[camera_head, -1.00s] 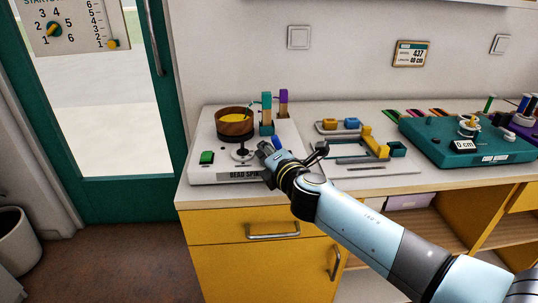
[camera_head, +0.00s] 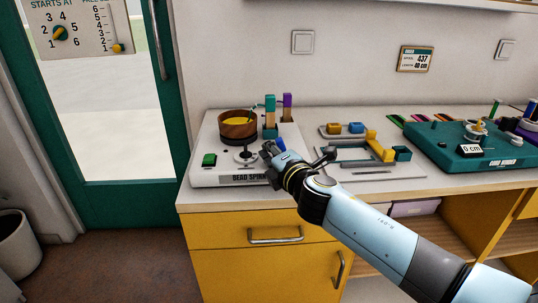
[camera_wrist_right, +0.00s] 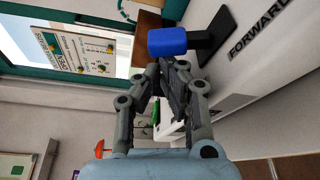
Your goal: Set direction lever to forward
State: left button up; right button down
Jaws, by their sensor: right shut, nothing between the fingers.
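The direction lever has a blue knob (camera_wrist_right: 167,41) on a black stem and base (camera_wrist_right: 212,38) in the wrist view. A FORWARD label (camera_wrist_right: 258,32) is on the white panel beside it. In the head view the blue knob (camera_head: 280,144) shows just past my right gripper (camera_head: 268,149), on the front right of the white bead spinner (camera_head: 205,178). My right gripper is shut and empty, its fingertips (camera_wrist_right: 167,64) close to the knob; I cannot tell whether they touch. The fingers and arm hide part of the spinner's front right. My left gripper is out of view.
The spinner also carries a wooden bowl (camera_head: 238,126), a green button (camera_head: 209,160) and a black knob (camera_head: 246,156). Bead holders (camera_head: 270,130) stand behind the lever. A tray with yellow parts (camera_head: 380,145) and a teal board (camera_head: 450,155) lie to the right.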

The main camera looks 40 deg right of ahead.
aim_at(281, 144)
jog(key=shift+s+d+f+m+b, duration=0.1)
jog(key=shift+m+b, duration=0.2)
jog(key=shift+b, duration=0.3)
jog(key=m+b, duration=0.1)
jog(key=b, duration=0.1)
jog(key=m+t+b, duration=0.1)
jog(key=b, duration=0.2)
jog(key=d+m+b, duration=0.1)
jog(key=b, duration=0.1)
jog(key=shift+s+d+r+m+t, duration=0.1)
jog(key=shift+s+r+m+t, duration=0.15)
jog(key=shift+s+m+t, duration=0.1)
jog(key=b, duration=0.1)
jog(key=m+b, duration=0.1)
jog(key=b, duration=0.1)
jog(key=shift+s+d+r+m, duration=0.15)
jog(key=shift+d+r+m, duration=0.1)
jog(key=shift+d, duration=0.05)
jog(key=shift+d+r+p, duration=0.1)
jog(key=shift+r+p, duration=0.3)
jog(key=shift+p, duration=0.05)
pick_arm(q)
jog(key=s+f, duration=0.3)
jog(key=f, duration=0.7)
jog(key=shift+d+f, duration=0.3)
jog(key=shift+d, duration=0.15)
pick_arm(e)
jog(key=shift+r, duration=0.1)
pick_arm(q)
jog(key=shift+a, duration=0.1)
